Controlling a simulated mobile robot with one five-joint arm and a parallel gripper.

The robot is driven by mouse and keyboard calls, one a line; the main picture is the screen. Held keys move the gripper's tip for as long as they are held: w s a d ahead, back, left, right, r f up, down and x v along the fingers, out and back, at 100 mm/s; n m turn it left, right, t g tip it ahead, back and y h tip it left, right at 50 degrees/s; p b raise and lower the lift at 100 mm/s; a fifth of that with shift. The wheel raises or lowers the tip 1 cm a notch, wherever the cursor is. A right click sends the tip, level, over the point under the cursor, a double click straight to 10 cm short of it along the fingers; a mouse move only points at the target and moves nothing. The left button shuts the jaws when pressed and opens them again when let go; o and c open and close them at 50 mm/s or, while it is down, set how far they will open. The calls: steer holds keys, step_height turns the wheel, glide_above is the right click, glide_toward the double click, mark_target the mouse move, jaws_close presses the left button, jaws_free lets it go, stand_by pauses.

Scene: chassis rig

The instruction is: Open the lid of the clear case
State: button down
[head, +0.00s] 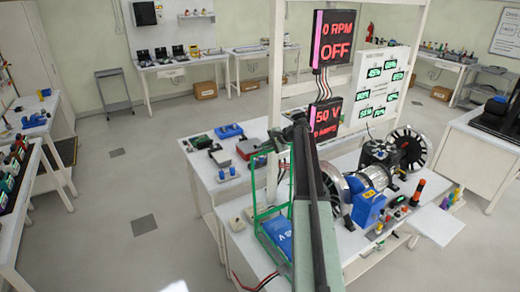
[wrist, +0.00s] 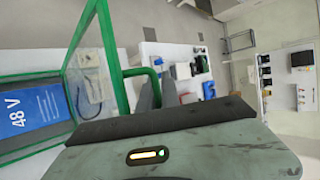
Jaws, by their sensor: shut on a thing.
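The clear case (head: 262,246) has green edges and stands on the near bench, with a blue 48 V battery (head: 278,235) inside. Its clear lid (head: 266,185) with a green frame stands raised, steeply up from the case, in the head view. In the wrist view, the lid's green-edged panel (wrist: 92,85) is at the left with the blue battery (wrist: 32,115) seen beyond it. My gripper (wrist: 156,92) is shut on the green lid handle (wrist: 140,72). In the head view my dark arm hides part of the lid and the fingertips.
A motor rig with a blue box (head: 368,204) and black wheels stands right of my arm. A post and display panels (head: 332,38) rise behind it. Tools and a red box (head: 250,148) lie on the bench beyond the case. Open floor lies left.

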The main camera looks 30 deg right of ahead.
steer(key=shift+w+f, duration=0.2)
steer(key=shift+w, duration=0.05)
steer(key=shift+w, duration=0.1)
steer(key=shift+a, duration=0.1)
stand_by(1.4)
steer(key=c, duration=1.8)
jaws_free()
steer(key=shift+f, duration=0.1)
steer(key=shift+c, duration=0.2)
steer(key=d+r+p, duration=0.3)
steer(key=r+p, duration=0.5)
steer(key=shift+d+r, duration=0.15)
steer(key=shift+d, duration=0.25)
